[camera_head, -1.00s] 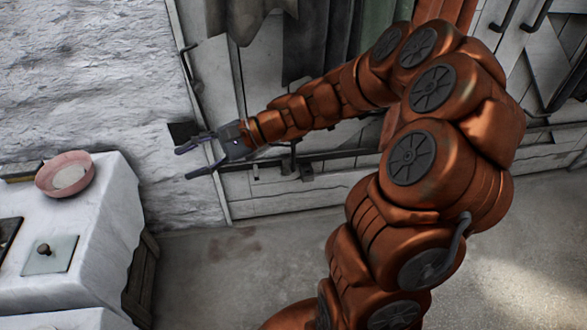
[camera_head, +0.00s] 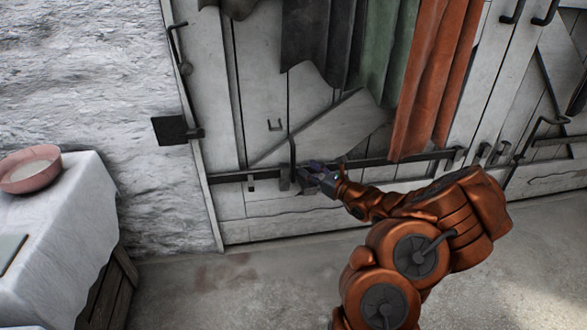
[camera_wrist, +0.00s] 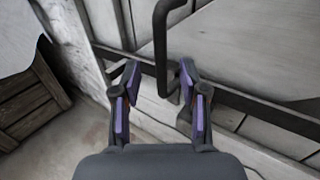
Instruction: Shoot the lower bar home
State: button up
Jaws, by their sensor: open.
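The lower bar (camera_head: 398,160) is a dark, flat bar lying across the low part of the white plank door; it also shows in the wrist view (camera_wrist: 250,101). Its left end is close to the door's left edge; whether it sits in a socket there I cannot tell. A dark upright handle (camera_head: 292,150) rises near its left part. My gripper (camera_head: 306,177) is just right of the handle's foot, in front of the bar. In the wrist view, my open fingers (camera_wrist: 160,78) are on either side of the handle (camera_wrist: 161,55), with no clear contact.
Dark, green and orange cloths (camera_head: 432,75) hang on the door above the bar. A dark plate (camera_head: 172,131) is on the rough wall at left. A white-covered table (camera_head: 60,235) with a pink bowl (camera_head: 30,178) stands at lower left. The floor (camera_head: 250,290) before the door is clear.

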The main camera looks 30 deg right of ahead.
aim_at(295, 160)
jog(key=w, duration=0.2)
jog(key=w+b, duration=0.1)
jog(key=w, duration=0.1)
jog(key=w+a+b, duration=0.1)
jog(key=w, duration=0.1)
jog(key=shift+w+a+f, duration=0.1)
jog(key=shift+w+f, duration=0.1)
jog(key=shift+w+a+r+b, duration=0.15)
jog(key=shift+w+b, duration=0.2)
jog(key=shift+w, duration=0.25)
jog(key=shift+c, duration=0.2)
grip_shut()
